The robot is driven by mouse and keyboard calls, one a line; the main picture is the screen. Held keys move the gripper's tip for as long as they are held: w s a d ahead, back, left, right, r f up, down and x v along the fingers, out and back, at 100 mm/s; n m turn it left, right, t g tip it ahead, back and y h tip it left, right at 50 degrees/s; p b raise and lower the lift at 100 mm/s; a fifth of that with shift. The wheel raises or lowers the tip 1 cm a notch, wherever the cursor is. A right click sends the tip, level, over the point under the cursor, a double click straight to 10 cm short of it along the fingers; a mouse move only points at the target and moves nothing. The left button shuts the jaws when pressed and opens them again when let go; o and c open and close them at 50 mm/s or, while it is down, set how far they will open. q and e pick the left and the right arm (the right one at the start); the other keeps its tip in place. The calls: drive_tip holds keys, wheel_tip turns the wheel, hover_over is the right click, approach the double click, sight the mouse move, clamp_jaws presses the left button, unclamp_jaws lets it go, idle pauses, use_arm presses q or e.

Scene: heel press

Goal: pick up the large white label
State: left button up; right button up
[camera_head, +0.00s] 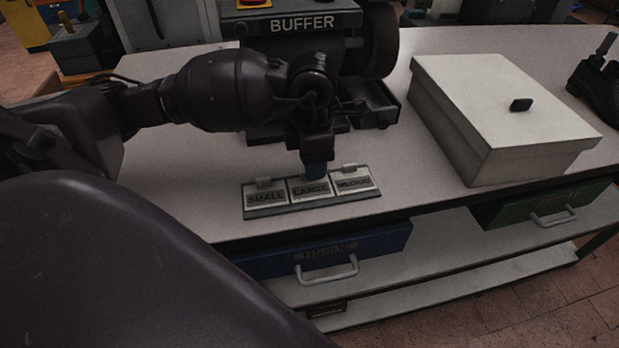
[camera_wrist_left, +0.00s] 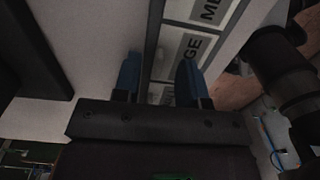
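The large white label (camera_head: 311,189), marked LARGE in dark letters, lies in the middle slot of a grey holder (camera_head: 262,211) on the table. The small label (camera_head: 266,196) is to its left and the medium label (camera_head: 353,182) to its right. My left gripper (camera_head: 316,172) points down at the back edge of the large label. In the left wrist view its two blue fingers (camera_wrist_left: 158,78) are apart, with part of the large label (camera_wrist_left: 187,55) and the holder showing between and beyond them. I cannot tell whether they touch it. My right gripper is not in view.
A white lidded box (camera_head: 490,105) stands to the right, with a dark shoe (camera_head: 598,85) beyond it. The buffer machine (camera_head: 303,24) with an open drawer (camera_head: 372,105) is behind my gripper. A blue drawer (camera_head: 325,250) and a green drawer (camera_head: 545,205) sit below the tabletop.

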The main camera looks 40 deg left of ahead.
use_arm(q)
drive_tip(key=shift+d+f, duration=0.1)
drive_tip(key=shift+f, duration=0.7)
clamp_jaws()
drive_tip(key=shift+r, duration=0.1)
